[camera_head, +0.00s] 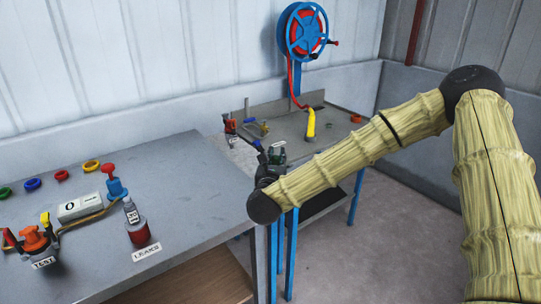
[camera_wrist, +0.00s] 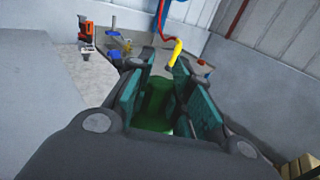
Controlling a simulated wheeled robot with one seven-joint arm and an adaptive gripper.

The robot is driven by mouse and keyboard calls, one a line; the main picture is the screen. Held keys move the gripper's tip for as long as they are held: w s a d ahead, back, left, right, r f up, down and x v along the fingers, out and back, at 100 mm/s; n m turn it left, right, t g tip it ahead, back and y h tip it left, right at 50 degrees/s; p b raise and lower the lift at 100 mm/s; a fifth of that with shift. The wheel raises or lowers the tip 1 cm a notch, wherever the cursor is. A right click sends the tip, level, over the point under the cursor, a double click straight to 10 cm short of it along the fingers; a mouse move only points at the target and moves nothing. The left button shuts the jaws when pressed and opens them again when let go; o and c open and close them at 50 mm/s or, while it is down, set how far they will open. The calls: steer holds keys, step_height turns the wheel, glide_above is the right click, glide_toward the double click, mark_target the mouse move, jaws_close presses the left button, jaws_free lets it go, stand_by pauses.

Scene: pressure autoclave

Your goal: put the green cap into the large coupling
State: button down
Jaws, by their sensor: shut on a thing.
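My gripper (camera_wrist: 168,85) is shut on a green thing, the green cap (camera_wrist: 155,100), which shows between its teal finger pads in the wrist view. The pads and the gripper body hide part of the cap. In the head view my gripper (camera_head: 272,155) is in front of the far bench, near its front edge. An orange coupling with side levers (camera_head: 36,240) stands on the near bench at the left, by a TEST label. A red fitting (camera_head: 230,125) stands at the left of the far bench and also shows in the wrist view (camera_wrist: 86,33). I cannot tell which is the large coupling.
The near bench (camera_head: 180,180) holds several coloured rings, a gauge box (camera_head: 80,207), a blue fitting with a red top (camera_head: 114,185) and a red jar (camera_head: 137,230). A yellow nozzle (camera_head: 310,125) hangs from a hose reel (camera_head: 304,32) over the far bench (camera_head: 340,125).

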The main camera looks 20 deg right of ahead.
steer(key=shift+w+d+f+p, duration=0.5)
steer(key=shift+w+f+p, duration=0.25)
steer(key=shift+w, duration=1.6)
steer(key=shift+w+d+f+p, duration=0.6)
steer(key=shift+w+f, duration=0.25)
steer(key=shift+w, duration=1.45)
steer(key=shift+w+d+f+p, duration=0.45)
steer(key=shift+w+f+p, duration=0.3)
steer(key=shift+w, duration=1.6)
steer(key=c, duration=1.3)
jaws_free()
steer(key=shift+s, duration=0.1)
steer(key=b+v, duration=0.2)
steer(key=v, duration=1)
steer(key=shift+b, duration=0.3)
